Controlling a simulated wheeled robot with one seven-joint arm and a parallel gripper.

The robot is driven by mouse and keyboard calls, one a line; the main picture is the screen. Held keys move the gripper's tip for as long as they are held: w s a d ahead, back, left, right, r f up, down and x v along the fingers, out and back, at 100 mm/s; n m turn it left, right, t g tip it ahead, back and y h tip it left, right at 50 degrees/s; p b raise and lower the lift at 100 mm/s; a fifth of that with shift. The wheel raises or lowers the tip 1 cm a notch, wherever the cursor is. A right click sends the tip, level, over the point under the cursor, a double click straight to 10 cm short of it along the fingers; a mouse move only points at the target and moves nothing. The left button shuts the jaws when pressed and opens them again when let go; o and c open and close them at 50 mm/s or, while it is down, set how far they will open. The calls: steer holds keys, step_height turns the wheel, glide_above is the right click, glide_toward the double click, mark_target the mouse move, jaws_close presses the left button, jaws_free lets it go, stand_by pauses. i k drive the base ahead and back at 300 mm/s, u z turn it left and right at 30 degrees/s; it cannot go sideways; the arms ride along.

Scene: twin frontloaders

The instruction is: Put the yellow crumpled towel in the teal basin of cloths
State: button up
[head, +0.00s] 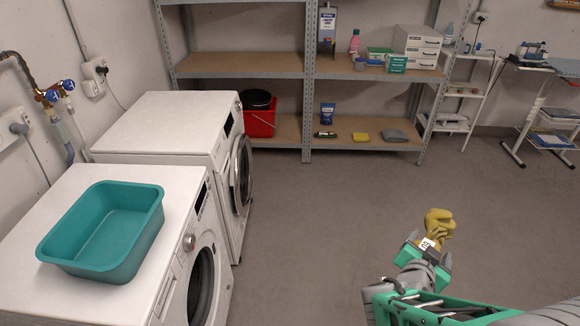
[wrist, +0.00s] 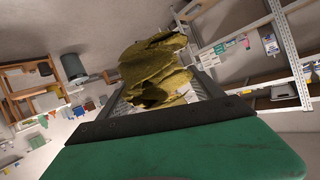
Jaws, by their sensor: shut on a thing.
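The yellow crumpled towel (head: 439,223) is held at the tip of my gripper (head: 428,246), in the air over the floor at the lower right of the head view. In the wrist view the towel (wrist: 156,72) is bunched between the two fingers (wrist: 160,95), which are shut on it. The teal basin (head: 105,232) stands on top of the nearer white washing machine at the left of the head view. I see no cloths in it; its visible inside looks bare. The gripper and towel are well to the right of the basin, apart from it.
Two white front-loading machines stand along the left wall, the nearer one (head: 180,215) and the farther one (head: 165,120). A metal shelf rack (head: 240,65) with a red bucket (head: 262,122) stands at the back. The grey floor (head: 320,220) between machines and arm is clear.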

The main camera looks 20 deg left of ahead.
mark_target(121, 242)
steer(key=i, duration=1.5)
steer(key=u, duration=4.1)
